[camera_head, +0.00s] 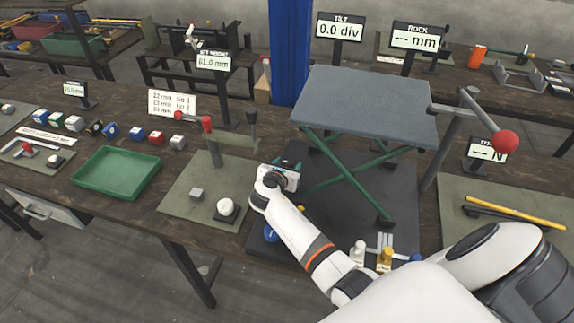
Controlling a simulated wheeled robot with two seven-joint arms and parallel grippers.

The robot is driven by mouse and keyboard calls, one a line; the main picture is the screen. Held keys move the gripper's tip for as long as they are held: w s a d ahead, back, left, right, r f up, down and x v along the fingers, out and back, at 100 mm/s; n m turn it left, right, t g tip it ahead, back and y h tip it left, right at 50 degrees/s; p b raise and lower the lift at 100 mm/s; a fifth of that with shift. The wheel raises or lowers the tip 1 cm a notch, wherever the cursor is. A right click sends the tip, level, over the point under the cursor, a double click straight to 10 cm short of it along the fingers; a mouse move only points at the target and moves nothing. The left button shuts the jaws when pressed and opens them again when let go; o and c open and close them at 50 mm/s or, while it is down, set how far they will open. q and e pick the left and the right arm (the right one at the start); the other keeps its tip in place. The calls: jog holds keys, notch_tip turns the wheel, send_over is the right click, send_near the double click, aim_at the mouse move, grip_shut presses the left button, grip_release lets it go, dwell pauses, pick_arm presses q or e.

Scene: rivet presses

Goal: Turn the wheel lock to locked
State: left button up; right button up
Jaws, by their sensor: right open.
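A lift table with a grey top (365,100) and green crossed legs (345,165) stands on a dark base plate (395,195). My right arm reaches in from the lower right. My right gripper (288,166) is open at the left side of the lift table, close to its base; I cannot tell whether it touches anything. I cannot pick out the wheel lock for certain; my gripper and arm hide part of the base. A blue knob (271,234) shows at the base's left front. White (357,250) and yellow (385,258) parts show at its front. My left gripper is out of view.
A long lever with a red ball (505,141) sticks out right of the lift table. To the left stand a press with a handle (214,145) and a green tray (115,172). A blue post (291,50) rises behind. A yellow rod (515,212) lies at right.

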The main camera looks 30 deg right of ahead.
jog(key=shift+d, duration=0.1)
jog(key=c, duration=1)
jog(key=shift+w+m+g+h, duration=0.15)
jog(key=shift+m+g+h, duration=0.35)
jog(key=shift+m+g, duration=0.3)
jog(key=o, duration=1)
